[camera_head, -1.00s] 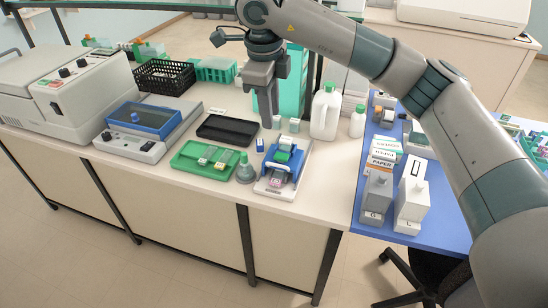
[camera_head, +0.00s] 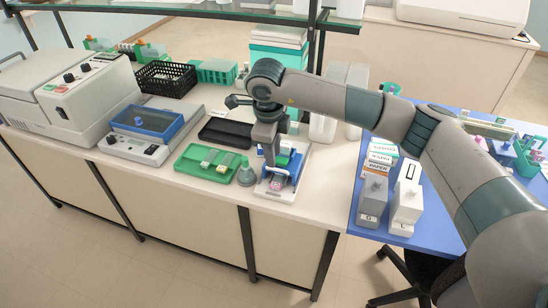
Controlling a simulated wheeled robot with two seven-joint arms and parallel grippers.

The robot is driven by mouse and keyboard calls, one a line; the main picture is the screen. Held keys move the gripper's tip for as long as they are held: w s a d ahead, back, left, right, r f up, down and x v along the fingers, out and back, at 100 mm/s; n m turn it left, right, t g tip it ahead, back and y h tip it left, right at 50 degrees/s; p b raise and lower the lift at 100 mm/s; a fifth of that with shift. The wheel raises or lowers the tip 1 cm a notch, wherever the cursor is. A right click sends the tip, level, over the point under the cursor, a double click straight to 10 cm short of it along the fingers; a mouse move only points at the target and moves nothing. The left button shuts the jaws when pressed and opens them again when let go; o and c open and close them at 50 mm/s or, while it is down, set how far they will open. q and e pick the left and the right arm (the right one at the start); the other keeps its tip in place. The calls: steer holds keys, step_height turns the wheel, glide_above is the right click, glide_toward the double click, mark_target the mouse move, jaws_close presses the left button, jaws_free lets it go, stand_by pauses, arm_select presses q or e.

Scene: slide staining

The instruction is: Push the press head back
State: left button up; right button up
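My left gripper is not in view.
A grey-green flask (camera_head: 246,174) and a green tray (camera_head: 190,168) stand close left of the press. A black tray (camera_head: 213,137) lies behind them. White bottles (camera_head: 322,128) stand behind my arm. Grey and white dispensers (camera_head: 372,203) are on the blue table at right.

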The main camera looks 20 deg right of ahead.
mark_target(274, 170)
steer(key=shift+w+d+f+p, duration=0.15)
steer(key=shift+f+p, duration=0.25)
steer(key=shift+f, duration=0.85)
steer(key=shift+w+d+f+p, duration=0.1)
steer(key=shift+w+f+p, duration=0.2)
steer(key=shift+f, duration=0.95)
steer(key=shift+s, duration=0.1)
jaws_close()
